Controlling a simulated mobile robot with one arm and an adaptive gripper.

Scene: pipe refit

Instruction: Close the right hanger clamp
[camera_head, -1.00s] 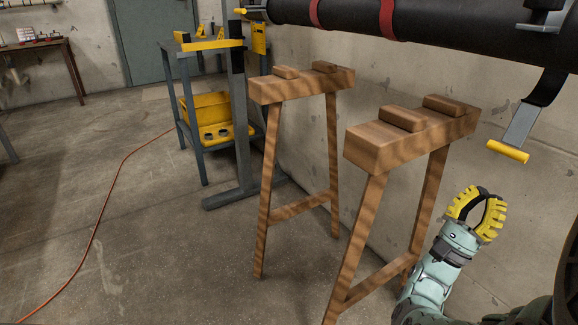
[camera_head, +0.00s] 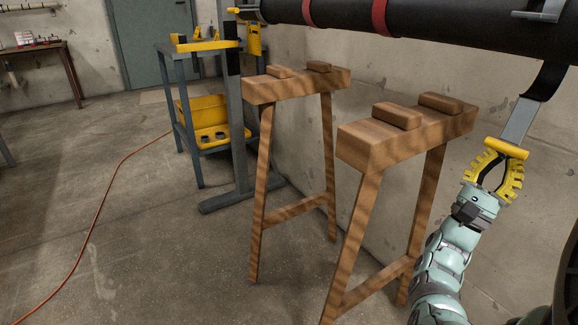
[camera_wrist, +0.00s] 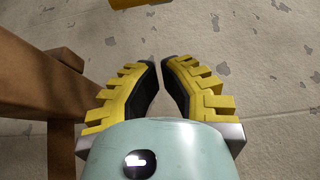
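The right hanger clamp hangs open below the dark pipe (camera_head: 430,22). Its black curved strap (camera_head: 545,82) runs down to a grey lever (camera_head: 519,121) with a yellow handle (camera_head: 506,148) at its end. My gripper (camera_head: 503,161) has yellow ribbed fingers and is just below the handle in the head view, overlapping it there. In the wrist view my gripper (camera_wrist: 163,62) shows a narrow empty gap between the fingertips. A yellow piece, likely the handle (camera_wrist: 130,3), shows at that view's top edge, beyond the fingertips. Contact cannot be told.
Two wooden sawhorses (camera_head: 365,150) stand below the pipe, left of my arm; wood also fills the wrist view's left side (camera_wrist: 40,80). A grey stand (camera_head: 236,120) and a table with a yellow bin (camera_head: 205,110) are farther left. A concrete wall lies behind.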

